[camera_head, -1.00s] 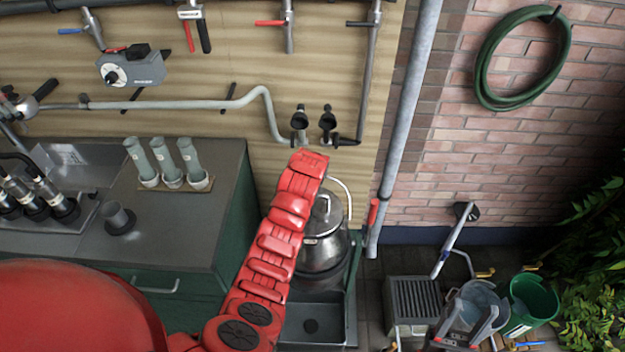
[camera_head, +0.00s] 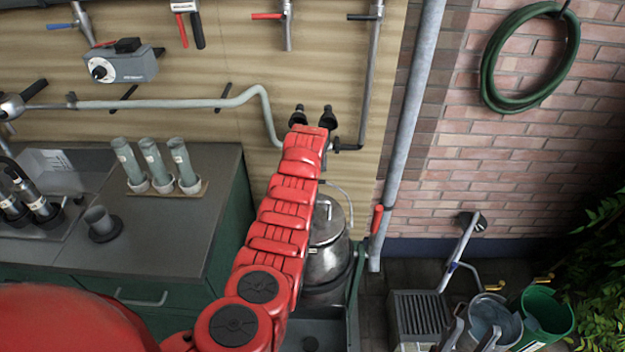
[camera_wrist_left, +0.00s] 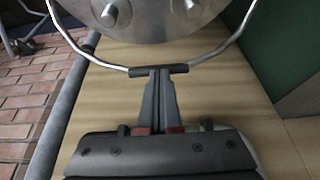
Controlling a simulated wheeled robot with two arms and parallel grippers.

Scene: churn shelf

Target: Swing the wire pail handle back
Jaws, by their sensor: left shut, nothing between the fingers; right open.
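A metal pail (camera_head: 327,235) with a lid stands beside the green cabinet, partly hidden behind my red left arm. Its wire handle (camera_head: 347,200) stands up as an arc above the lid. In the left wrist view the wire handle (camera_wrist_left: 104,63) runs down both sides to a dark grip. The left gripper (camera_wrist_left: 160,71) is shut and empty, its tips at the middle of that grip, seemingly touching it. In the head view the arm hides this gripper. The right gripper (camera_head: 478,324) is open and empty at the lower right, with its fingertips in front of a grey bucket.
A vertical pipe (camera_head: 405,130) runs down right of the pail. A slatted metal box (camera_head: 421,313), the grey bucket (camera_head: 500,312) and a green bucket (camera_head: 547,315) stand at lower right.

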